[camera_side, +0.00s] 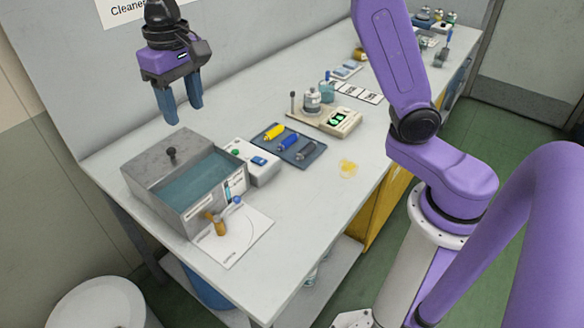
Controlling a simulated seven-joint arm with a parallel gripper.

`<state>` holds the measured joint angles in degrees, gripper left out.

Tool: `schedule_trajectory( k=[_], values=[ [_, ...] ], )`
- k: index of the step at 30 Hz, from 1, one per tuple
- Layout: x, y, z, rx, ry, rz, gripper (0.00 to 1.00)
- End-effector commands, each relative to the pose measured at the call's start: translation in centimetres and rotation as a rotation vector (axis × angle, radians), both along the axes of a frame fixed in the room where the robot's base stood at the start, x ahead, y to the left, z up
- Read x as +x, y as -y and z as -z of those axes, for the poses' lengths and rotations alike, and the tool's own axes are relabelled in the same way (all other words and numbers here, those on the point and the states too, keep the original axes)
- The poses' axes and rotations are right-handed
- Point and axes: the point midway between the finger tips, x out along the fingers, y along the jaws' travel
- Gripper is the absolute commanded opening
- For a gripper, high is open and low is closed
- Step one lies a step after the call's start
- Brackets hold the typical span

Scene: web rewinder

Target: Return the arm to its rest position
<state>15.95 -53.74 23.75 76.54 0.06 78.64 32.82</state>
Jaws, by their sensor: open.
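My gripper (180,102) hangs at the upper left, above the back edge of the bench (300,240). Its two blue fingers point down and stand apart, with nothing between them. It is behind and above the grey metal bath (163,205), clear of it. My purple arm links rise at the right side of the picture. Part of the arm between them and the gripper is out of the frame at the top.
The bath has a lid with a black knob (171,153). Beside it are a white box (253,163), a dark tray (297,152) with yellow, blue and dark items, and a scale (340,121). A yellow spill (348,169) lies near the front edge. A sign (125,10) hangs behind.

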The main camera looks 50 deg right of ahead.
Motion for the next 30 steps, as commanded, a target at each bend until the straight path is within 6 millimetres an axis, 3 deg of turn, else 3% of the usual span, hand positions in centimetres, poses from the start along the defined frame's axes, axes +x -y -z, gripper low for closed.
schedule_trajectory(
  k=[1,8,18,24,30],
  values=[
    [-2.0,0.6,0.0,0.0,0.001,-0.062,0.52],
    [-10.7,3.6,1.4,0.001,0.007,-0.355,0.52],
    [-23.3,11.3,5.3,0.002,0.016,-0.783,0.52],
    [-27.9,15.1,7.6,0.003,0.02,-0.956,0.52],
    [-29.3,16.4,8.4,0.002,0.02,-1.014,0.52]
  ],
)
